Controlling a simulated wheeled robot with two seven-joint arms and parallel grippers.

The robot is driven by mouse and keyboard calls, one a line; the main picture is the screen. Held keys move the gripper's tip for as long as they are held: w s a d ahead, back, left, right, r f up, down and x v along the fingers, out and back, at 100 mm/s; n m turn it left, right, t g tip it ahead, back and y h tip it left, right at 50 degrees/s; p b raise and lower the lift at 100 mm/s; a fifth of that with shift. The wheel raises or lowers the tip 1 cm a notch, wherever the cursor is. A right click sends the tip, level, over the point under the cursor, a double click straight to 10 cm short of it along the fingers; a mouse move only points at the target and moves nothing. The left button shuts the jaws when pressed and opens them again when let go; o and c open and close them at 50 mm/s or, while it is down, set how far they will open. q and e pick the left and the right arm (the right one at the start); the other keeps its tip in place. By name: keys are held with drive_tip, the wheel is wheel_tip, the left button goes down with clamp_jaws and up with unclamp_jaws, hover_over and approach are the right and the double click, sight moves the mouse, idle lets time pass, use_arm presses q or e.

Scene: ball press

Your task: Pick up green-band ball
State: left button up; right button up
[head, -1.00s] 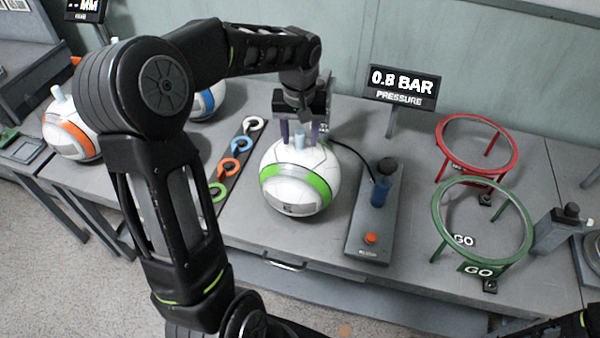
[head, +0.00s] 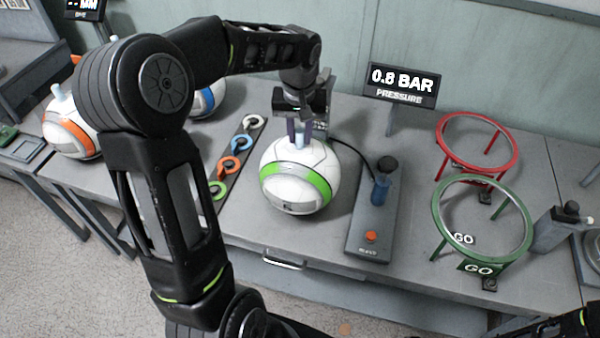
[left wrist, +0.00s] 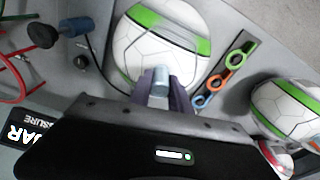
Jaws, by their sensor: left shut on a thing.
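The green-band ball (head: 299,198) is white with a green stripe and sits on the table in the middle of the head view. A pale blue-grey peg stands up from its top; it shows in the left wrist view (left wrist: 160,78). My left gripper (head: 299,136) is above the ball, its fingers shut on this peg. The ball also shows in the left wrist view (left wrist: 150,50), just beyond the fingers. I cannot tell any gap between ball and table.
A pump base (head: 373,225) with a thin hose stands right of the ball. Red (head: 510,163) and green (head: 438,215) ring stands are further right. A strip of coloured hooks (head: 226,165) lies left. An orange-band ball (head: 66,137) and a blue-band ball (head: 212,98) sit farther left. A sign (head: 402,83) reads 0.8 BAR.

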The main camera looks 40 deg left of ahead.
use_arm(q)
clamp_jaws()
idle(0.7)
drive_tip(key=shift+r, duration=0.15)
idle(0.3)
drive_tip(key=shift+r+b, duration=0.5)
drive_tip(key=shift+r, duration=1)
drive_tip(key=shift+s+r, duration=0.1)
drive_tip(key=s+d+b, duration=0.2)
drive_tip(key=s+d, duration=0.1)
drive_tip(key=s, duration=0.5)
drive_tip(key=s+d+b, duration=0.2)
drive_tip(key=s+d, duration=0.1)
drive_tip(key=s, duration=0.5)
drive_tip(key=shift+s+b, duration=0.35)
drive_tip(key=shift+s, duration=0.05)
